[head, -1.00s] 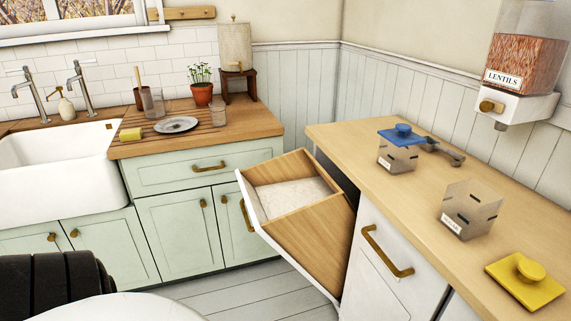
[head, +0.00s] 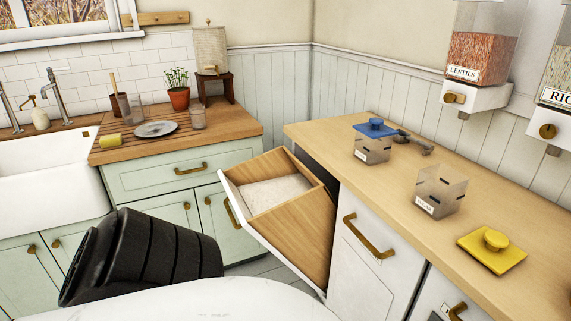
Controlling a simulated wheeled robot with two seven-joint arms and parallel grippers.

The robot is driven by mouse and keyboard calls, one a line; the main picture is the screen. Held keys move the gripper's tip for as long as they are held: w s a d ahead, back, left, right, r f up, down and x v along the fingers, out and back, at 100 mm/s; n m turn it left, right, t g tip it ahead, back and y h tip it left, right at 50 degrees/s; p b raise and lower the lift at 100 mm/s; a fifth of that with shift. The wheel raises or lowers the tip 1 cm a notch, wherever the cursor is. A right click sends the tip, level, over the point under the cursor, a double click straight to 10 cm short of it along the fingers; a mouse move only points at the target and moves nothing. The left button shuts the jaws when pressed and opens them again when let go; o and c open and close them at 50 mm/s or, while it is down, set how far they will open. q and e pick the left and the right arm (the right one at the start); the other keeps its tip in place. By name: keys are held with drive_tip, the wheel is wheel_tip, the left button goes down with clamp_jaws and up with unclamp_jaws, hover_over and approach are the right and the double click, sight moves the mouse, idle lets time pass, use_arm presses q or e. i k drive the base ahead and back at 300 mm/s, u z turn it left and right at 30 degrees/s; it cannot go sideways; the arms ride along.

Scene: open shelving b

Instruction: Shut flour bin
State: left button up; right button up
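The flour bin (head: 297,228) is a tilt-out bin with wooden sides and a white front, in the middle of the head view. It stands tilted open, out from the white cabinet under the right-hand counter. Pale flour (head: 272,192) lies inside it. A brass handle (head: 231,213) is on its front, at the left. A black ribbed part of my arm shows at the lower left, in front of the bin and apart from it in the picture. Neither gripper's fingers are in view.
The wooden counter (head: 400,185) holds a blue-lidded canister (head: 373,148), an open clear canister (head: 440,192) and a yellow lid (head: 492,250). A green cabinet (head: 160,180) with a wooden top stands left of the bin. A white rounded surface (head: 215,303) fills the bottom foreground.

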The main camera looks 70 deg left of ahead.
sight(277, 200)
drive_tip(key=k, duration=1.55)
drive_tip(key=u, duration=1.65)
drive_tip(key=i, duration=1.8)
drive_tip(key=z, duration=0.25)
